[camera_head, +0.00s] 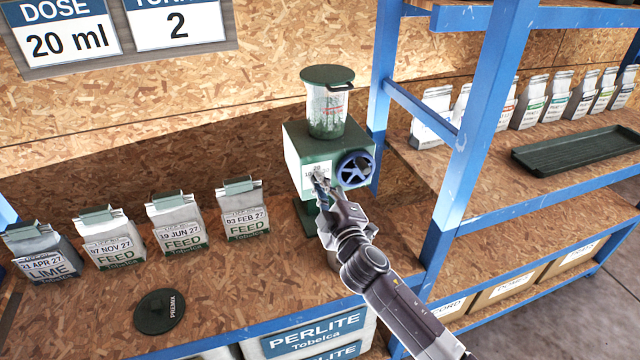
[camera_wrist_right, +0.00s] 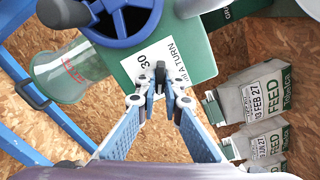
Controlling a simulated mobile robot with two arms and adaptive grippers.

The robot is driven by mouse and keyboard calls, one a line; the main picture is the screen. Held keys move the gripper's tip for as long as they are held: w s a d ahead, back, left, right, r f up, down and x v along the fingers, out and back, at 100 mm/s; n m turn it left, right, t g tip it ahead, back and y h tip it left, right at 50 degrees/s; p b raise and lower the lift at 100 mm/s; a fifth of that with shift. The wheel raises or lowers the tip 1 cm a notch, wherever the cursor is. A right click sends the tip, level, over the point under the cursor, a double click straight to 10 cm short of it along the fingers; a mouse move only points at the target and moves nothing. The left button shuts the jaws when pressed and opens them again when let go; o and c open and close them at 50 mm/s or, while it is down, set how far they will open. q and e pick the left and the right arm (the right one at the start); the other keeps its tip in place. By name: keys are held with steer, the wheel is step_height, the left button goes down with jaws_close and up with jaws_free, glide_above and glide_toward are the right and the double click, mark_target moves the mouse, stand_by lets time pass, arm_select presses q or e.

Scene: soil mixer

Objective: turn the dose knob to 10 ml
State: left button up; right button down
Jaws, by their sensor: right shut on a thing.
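A green soil mixer (camera_head: 345,148) stands on the wooden bench, with a white dial label (camera_head: 294,166) on its front face. The label also shows in the wrist view (camera_wrist_right: 147,63), with "ml A TURN" readable in part. My right gripper (camera_head: 321,181) is at the label, shut on the small dark dose knob (camera_wrist_right: 160,73). In the head view the gripper largely covers the knob. The exact setting of the knob cannot be read. My left gripper is not in view.
A blue handwheel (camera_head: 355,169) sits right beside the gripper, and a clear hopper (camera_head: 327,112) tops the mixer. A wall sign (camera_head: 62,39) reads DOSE 20 ml. Several bags (camera_head: 243,208) and a dark PREMIX lid (camera_head: 159,312) are at left. A blue rack post (camera_head: 455,170) stands at right.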

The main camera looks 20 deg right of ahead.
steer(key=c, duration=2.1)
jaws_free()
steer(key=s, duration=1.2)
steer(key=shift+d, duration=0.2)
